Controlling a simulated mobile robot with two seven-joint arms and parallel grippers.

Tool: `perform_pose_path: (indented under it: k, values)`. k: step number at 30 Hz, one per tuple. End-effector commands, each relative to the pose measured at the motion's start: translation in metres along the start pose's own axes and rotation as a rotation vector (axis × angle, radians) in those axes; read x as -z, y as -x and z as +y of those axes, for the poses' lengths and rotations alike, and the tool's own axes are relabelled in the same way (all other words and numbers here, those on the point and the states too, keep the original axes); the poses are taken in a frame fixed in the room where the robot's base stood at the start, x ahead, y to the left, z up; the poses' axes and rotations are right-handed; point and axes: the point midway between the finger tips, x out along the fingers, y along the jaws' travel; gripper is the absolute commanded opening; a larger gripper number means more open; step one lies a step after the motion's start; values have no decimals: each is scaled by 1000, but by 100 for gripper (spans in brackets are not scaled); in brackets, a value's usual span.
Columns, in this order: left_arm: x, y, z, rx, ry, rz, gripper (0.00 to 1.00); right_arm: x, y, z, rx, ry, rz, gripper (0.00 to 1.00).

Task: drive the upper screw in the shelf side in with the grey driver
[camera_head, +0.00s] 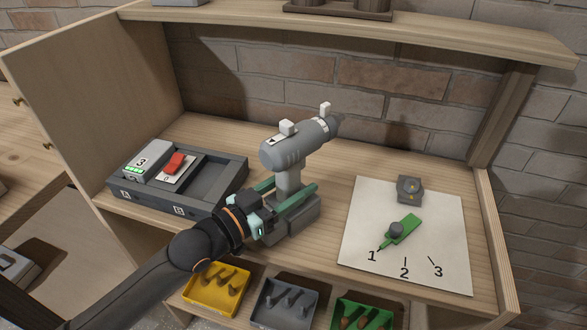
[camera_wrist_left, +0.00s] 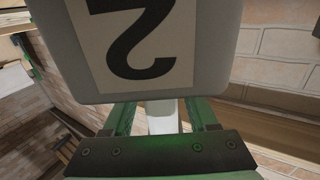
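The grey driver (camera_head: 287,155) stands upright on its block-shaped base (camera_head: 292,218) on the bench shelf, its nose toward the upper right. My left gripper (camera_head: 291,190) has its green fingers on either side of the handle. In the left wrist view, narrow gaps seem to show between the fingers and the pale handle (camera_wrist_left: 163,117), so it looks open around it. The base, marked 2 (camera_wrist_left: 150,45), hides the fingertips there. Two small brass screw heads, an upper one (camera_head: 17,100) and a lower one (camera_head: 18,146), show on the left shelf side (camera_head: 60,105). My right gripper is out of view.
At right, a green pointer (camera_head: 402,231) points to 1 on a white card (camera_head: 362,215). Yellow, grey and green bins sit below the front edge.

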Motion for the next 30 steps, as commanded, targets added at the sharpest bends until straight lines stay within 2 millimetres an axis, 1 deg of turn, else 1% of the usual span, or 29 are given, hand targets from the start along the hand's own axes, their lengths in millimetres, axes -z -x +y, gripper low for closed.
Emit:
perform_pose_path:
  k: [1, 2, 12, 15, 30]
  values:
    - [0, 0, 0, 0, 0, 0, 52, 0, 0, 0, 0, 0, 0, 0]
    - [0, 0, 0, 0, 0, 0, 48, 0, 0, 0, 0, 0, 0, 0]
    - [0, 0, 0, 0, 0, 0, 10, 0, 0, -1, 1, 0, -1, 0]
    - [0, 0, 0, 0, 0, 0, 0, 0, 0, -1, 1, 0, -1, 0]
    - [0, 0, 0, 0, 0, 0, 0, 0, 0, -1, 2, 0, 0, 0]
